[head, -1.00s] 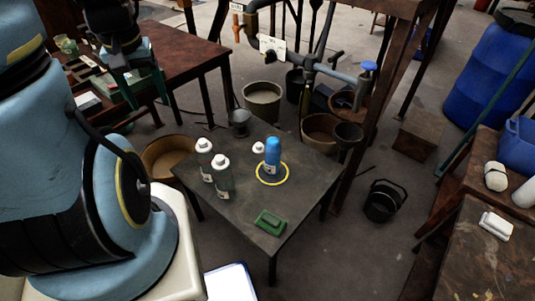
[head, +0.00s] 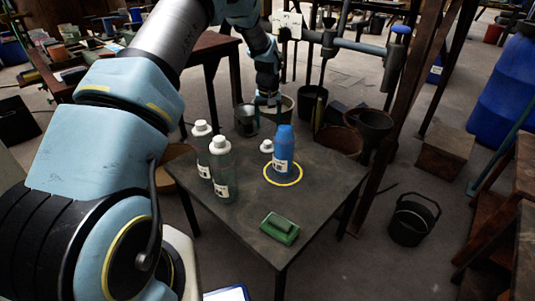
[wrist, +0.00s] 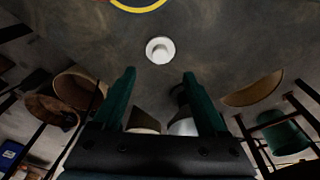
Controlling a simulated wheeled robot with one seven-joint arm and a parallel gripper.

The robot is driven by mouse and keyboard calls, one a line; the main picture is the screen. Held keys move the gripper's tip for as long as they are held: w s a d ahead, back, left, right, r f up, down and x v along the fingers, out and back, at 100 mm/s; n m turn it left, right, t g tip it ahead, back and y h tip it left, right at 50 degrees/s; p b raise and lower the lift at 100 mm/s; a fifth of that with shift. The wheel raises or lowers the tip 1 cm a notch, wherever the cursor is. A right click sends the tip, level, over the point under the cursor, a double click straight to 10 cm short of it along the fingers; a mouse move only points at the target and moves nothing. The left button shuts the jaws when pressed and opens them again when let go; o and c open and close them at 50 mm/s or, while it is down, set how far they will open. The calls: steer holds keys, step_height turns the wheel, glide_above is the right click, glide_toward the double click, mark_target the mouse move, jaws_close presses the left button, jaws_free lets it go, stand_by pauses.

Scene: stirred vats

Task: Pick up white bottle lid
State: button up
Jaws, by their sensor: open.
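A small white bottle lid (head: 267,146) sits by itself on the dark table (head: 239,235), just left of and behind a blue bottle (head: 284,147). In the wrist view the lid (wrist: 160,49) lies on the tabletop, centred between and beyond my fingertips. My gripper (head: 268,101) is above the table's back edge, fingers pointing down. In the wrist view my gripper (wrist: 158,78) has its green fingers spread wide with nothing between them.
Two bottles with white caps, one nearer (head: 221,170) and one behind (head: 202,148), stand left of the lid. The blue bottle stands in a yellow ring (head: 297,179). A green block (head: 279,228) lies at the front. Buckets and a pipe frame stand behind the table.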

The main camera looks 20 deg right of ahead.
mark_target(268, 142)
steer(key=f, duration=0.3)
steer(key=w+f, duration=0.1)
steer(key=f, duration=0.6)
steer(key=shift+w+d, duration=0.2)
steer(key=shift+w, duration=0.2)
jaws_close()
